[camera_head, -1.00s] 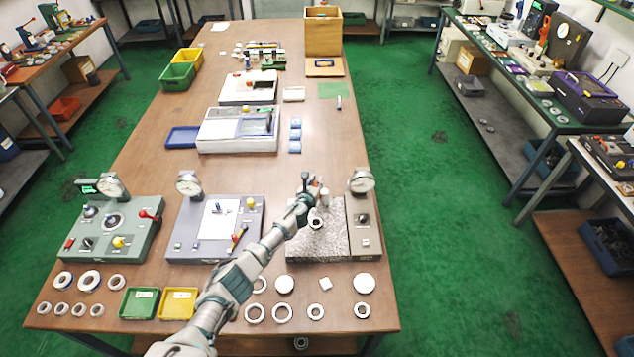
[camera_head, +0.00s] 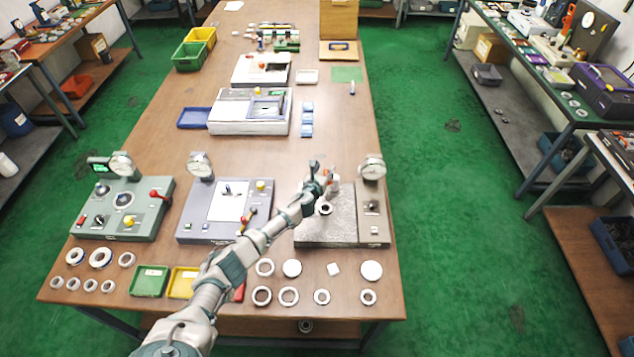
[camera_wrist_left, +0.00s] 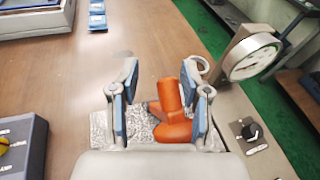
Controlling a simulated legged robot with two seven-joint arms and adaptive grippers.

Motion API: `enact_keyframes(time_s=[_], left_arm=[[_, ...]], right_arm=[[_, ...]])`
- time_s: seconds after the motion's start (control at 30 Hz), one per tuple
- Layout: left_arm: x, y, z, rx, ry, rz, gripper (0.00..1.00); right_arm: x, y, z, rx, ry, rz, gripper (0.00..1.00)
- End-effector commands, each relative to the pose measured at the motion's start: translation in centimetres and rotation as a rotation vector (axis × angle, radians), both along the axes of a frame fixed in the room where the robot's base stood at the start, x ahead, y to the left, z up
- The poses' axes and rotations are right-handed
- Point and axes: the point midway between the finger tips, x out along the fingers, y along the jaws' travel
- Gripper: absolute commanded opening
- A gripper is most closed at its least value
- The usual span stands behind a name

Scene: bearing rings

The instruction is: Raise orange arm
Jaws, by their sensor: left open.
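The orange arm (camera_wrist_left: 172,100) is a thick orange lever on a speckled stone plate (camera_head: 312,232). In the left wrist view it stands between the fingers of my left gripper (camera_wrist_left: 161,85), nearer the right finger; contact cannot be told. In the head view my left gripper (camera_head: 322,175) is over the back of the plate and hides most of the orange arm. The gripper is open. A dial gauge (camera_head: 372,168) stands just right of it and also shows in the wrist view (camera_wrist_left: 250,56). A bearing ring (camera_head: 325,209) lies on the plate. My right gripper is out of view.
A grey-purple device (camera_head: 201,228) and a green device (camera_head: 153,224) stand to the left. Loose rings (camera_head: 288,295), a green tray (camera_head: 149,281) and a yellow tray (camera_head: 182,283) lie along the front edge. The table behind the plate is clear up to a white device (camera_head: 226,127).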

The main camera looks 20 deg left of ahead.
Motion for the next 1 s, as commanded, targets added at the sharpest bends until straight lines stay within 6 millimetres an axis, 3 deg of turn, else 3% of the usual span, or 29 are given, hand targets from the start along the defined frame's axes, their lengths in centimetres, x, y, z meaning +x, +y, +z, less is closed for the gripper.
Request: enact_keyframes(time_s=[0.5,0.7,0.93,0.97,1.0], left_arm=[[-8.4,0.5,1.6,0.002,0.01,0.0,0.47],[-9.5,0.5,1.8,0.002,0.011,0.001,0.47],[-9.6,0.5,1.9,0.001,0.01,0.0,0.47],[-9.6,0.5,1.9,0.001,0.01,0.0,0.44],[-9.6,0.5,1.9,0.0,0.01,0.0,0.34]], right_arm=[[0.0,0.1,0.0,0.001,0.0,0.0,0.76],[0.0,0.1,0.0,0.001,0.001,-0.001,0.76],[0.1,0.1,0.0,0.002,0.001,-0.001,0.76],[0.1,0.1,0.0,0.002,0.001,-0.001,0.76],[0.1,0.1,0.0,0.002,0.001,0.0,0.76]])
